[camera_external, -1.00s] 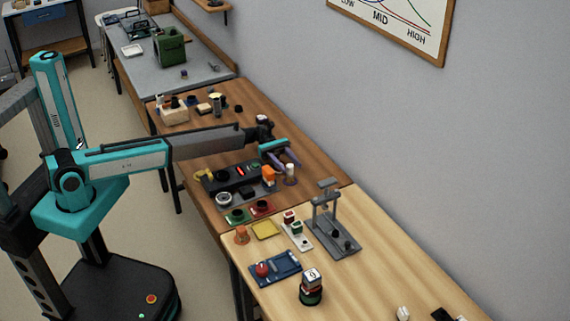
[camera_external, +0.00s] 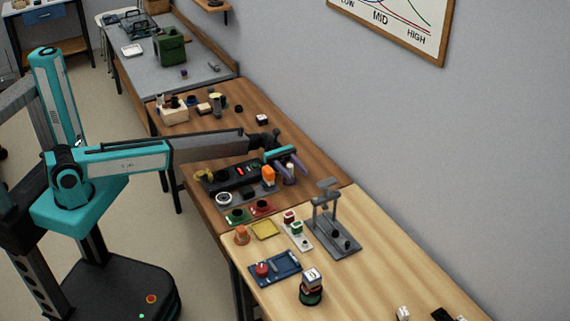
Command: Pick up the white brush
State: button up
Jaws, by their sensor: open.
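A small upright thing with a pale top and brownish lower part, which may be the white brush (camera_external: 289,176), stands at the right of the dark device on the brown table. It is too small to tell for sure. My gripper (camera_external: 293,171), with a teal body and purple fingers, is open at this thing. One finger is on its left and the other on its right, and they partly hide it. I cannot tell whether they touch it.
A dark device (camera_external: 232,178) with an orange block (camera_external: 268,174) stands close to the left of my gripper. Green and red dishes (camera_external: 262,208) are nearer the front. A grey stand (camera_external: 332,238) is on the lighter table. A white-and-black block (camera_external: 262,119) lies behind.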

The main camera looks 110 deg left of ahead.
grip_shut()
dwell(0.3)
jog(key=shift+r, duration=0.15)
notch_tip(320, 180, up, 10)
jog(key=b, duration=0.1)
jog(key=shift+b, duration=0.3)
dwell(0.7)
